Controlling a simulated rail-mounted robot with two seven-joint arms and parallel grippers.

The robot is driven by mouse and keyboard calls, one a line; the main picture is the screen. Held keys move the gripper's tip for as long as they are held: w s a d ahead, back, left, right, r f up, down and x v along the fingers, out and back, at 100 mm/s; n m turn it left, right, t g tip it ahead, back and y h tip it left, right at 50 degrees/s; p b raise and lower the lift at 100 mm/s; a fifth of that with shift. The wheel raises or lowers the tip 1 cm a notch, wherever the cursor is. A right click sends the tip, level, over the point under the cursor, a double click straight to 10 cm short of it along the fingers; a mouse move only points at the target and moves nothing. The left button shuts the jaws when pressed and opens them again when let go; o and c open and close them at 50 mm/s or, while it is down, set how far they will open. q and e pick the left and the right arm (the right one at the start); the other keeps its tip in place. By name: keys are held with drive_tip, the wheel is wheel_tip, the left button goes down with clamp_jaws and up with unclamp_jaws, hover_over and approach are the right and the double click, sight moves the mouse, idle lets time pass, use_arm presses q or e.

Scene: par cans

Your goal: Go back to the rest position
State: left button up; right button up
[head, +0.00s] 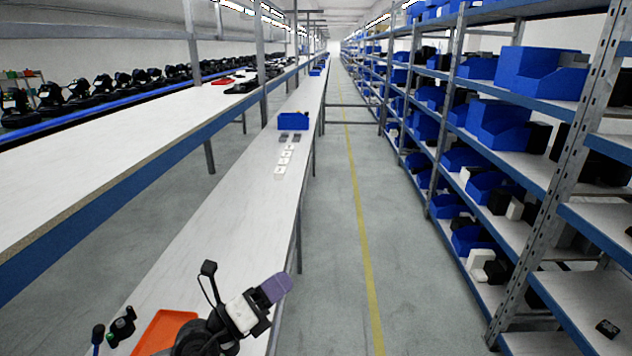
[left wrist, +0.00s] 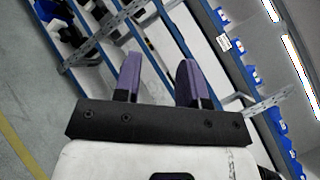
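My left gripper (head: 276,288) is raised over the near end of the white workbench (head: 215,235) in the head view, close to its right edge. Its two purple fingers also show in the left wrist view (left wrist: 159,62), where they stand apart with nothing between them. The gripper is open and empty. My right gripper is not in view. The par cans (head: 78,92) appear as a row of black lamps along the blue-edged line at the far left, away from the gripper.
An orange tray (head: 166,328) lies at the bench's near end, partly hidden by my arm. Small white pieces (head: 284,160) and a blue bin (head: 293,122) stand farther along the bench. Shelves with blue bins (head: 497,127) line the right. The aisle between is clear.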

use_arm(q)
drive_tip(key=a+r+n+t+y, duration=0.3)
drive_tip(key=a+r+n+t, duration=0.1)
drive_tip(key=r+n+t, duration=0.45)
drive_tip(key=s+a+r+n+t+y, duration=0.2)
drive_tip(key=a+n+y, duration=0.5)
drive_tip(key=n+y, duration=0.95)
drive_tip(key=s+a+f+n+g, duration=0.1)
drive_tip(key=s+f+n+g, duration=0.25)
drive_tip(key=f, duration=0.35)
drive_tip(key=s+a+f+n+g, duration=0.25)
drive_tip(key=f+g, duration=0.25)
drive_tip(key=f, duration=0.3)
drive_tip(key=s+f+n+g+h, duration=0.35)
drive_tip(key=s+f+g, duration=0.75)
drive_tip(key=s+f, duration=1.9)
wheel_tip(320, 180, up, 37)
drive_tip(key=s+p, duration=0.1)
drive_tip(key=p, duration=3.5)
drive_tip(key=shift+s+p, duration=0.15)
drive_tip(key=shift+p, duration=0.15)
drive_tip(key=shift+s+a+f, duration=0.1)
